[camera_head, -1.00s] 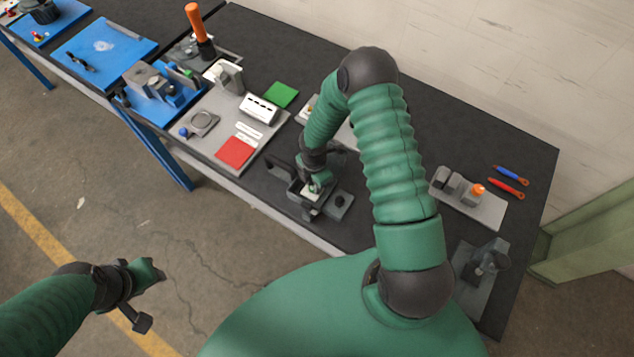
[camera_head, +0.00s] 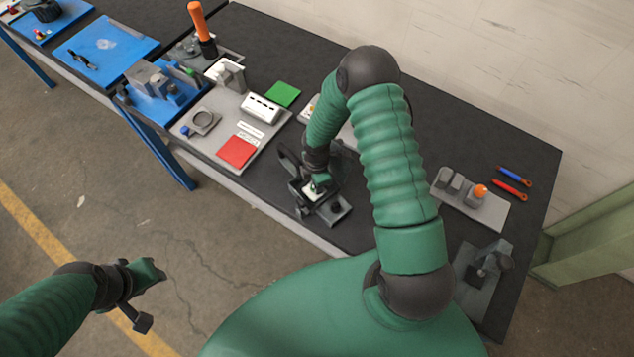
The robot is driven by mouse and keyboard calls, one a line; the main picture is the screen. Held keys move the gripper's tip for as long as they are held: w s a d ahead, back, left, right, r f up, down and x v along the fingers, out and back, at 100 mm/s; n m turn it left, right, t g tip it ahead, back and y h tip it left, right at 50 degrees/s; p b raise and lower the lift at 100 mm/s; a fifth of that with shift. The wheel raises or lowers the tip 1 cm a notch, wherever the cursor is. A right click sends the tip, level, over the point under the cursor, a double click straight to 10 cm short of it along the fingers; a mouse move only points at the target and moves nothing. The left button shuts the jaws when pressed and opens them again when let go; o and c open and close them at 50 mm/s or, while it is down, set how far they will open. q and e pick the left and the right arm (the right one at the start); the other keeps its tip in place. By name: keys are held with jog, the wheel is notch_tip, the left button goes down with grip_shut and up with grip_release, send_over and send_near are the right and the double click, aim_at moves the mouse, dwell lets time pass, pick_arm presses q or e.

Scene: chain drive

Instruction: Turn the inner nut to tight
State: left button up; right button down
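My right gripper (camera_head: 316,184) points down over a small dark fixture (camera_head: 336,212) near the front edge of the black table. A small white or light part of the fixture shows just under the gripper. The inner nut cannot be made out; the gripper and wrist cover that spot. I cannot tell whether the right fingers are open or shut on something. My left gripper (camera_head: 150,297) hangs over the floor at the lower left, away from the table. Its two fingers are spread apart and nothing is between them.
A grey board (camera_head: 212,150) with a red square (camera_head: 236,151) and a green square (camera_head: 283,95) lies left of the fixture. A grey plate (camera_head: 478,211) with an orange knob stands right. Blue and red tools (camera_head: 509,189) lie at the back right. The black table (camera_head: 440,130) is bare behind my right arm.

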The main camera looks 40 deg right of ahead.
jog(key=shift+d, duration=0.35)
jog(key=c, duration=1.2)
grip_release()
jog(key=shift+a, duration=0.2)
jog(key=shift+c, duration=0.2)
jog(key=shift+r, duration=0.1)
notch_tip(320, 180, up, 17)
jog(key=b, duration=0.1)
jog(key=shift+f, duration=0.2)
